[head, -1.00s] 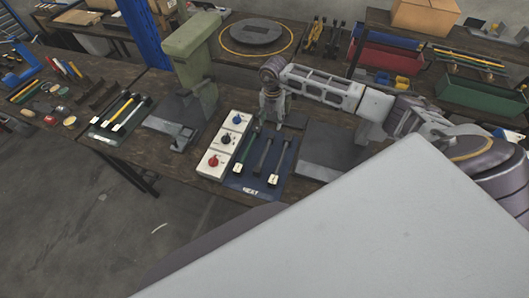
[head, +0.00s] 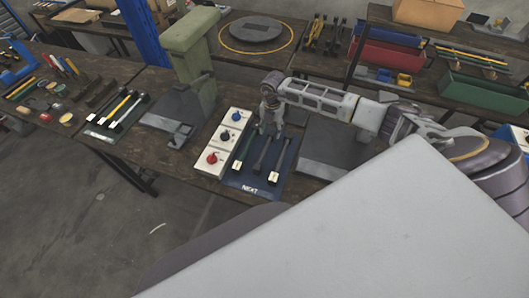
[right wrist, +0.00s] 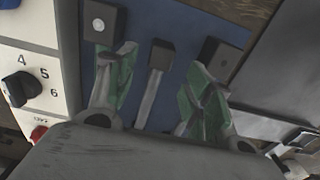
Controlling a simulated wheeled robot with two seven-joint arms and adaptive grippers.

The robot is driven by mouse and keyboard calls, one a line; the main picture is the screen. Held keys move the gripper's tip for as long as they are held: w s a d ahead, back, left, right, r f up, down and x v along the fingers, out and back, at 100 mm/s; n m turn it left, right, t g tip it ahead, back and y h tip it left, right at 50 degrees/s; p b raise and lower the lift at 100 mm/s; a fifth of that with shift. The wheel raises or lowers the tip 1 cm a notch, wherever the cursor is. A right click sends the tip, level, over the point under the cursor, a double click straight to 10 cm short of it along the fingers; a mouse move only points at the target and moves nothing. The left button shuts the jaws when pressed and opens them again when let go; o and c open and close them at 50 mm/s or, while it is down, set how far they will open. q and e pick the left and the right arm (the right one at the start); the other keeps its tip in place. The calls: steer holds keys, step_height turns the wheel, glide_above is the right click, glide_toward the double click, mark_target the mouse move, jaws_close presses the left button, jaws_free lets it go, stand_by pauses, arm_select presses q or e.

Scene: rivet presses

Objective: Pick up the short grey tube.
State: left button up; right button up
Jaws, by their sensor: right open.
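A grey tube (head: 260,155) with a dark square end lies in the middle of the blue NEXT mat, between two other tool-like parts. It looks shorter than they do. In the right wrist view the grey tube (right wrist: 151,97) lies between the spread green-padded fingers. My right gripper (head: 270,131) is open over the far part of the mat, above the tubes. In the right wrist view the gripper (right wrist: 162,68) has one finger on each side of the grey tube; I cannot tell whether they touch it. The gripper's body hides the tube's other end. My left gripper is out of view.
A white control box with knobs (head: 224,143) stands left of the mat (head: 250,188). A green press (head: 190,50) stands behind it. A dark block (head: 325,150) is on the right. Another mat of tools (head: 118,108) lies at the far left.

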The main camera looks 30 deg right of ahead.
mark_target(271, 134)
steer(key=shift+f, duration=0.1)
stand_by(0.3)
steer(key=shift+w+f+b, duration=0.1)
steer(key=shift+f+b, duration=1.75)
steer(key=shift+f, duration=0.65)
steer(key=shift+c, duration=0.4)
jaws_close()
steer(key=shift+r, duration=0.2)
step_height(271, 134, up, 10)
steer(key=shift+f+b, duration=0.15)
steer(key=shift+b, duration=0.5)
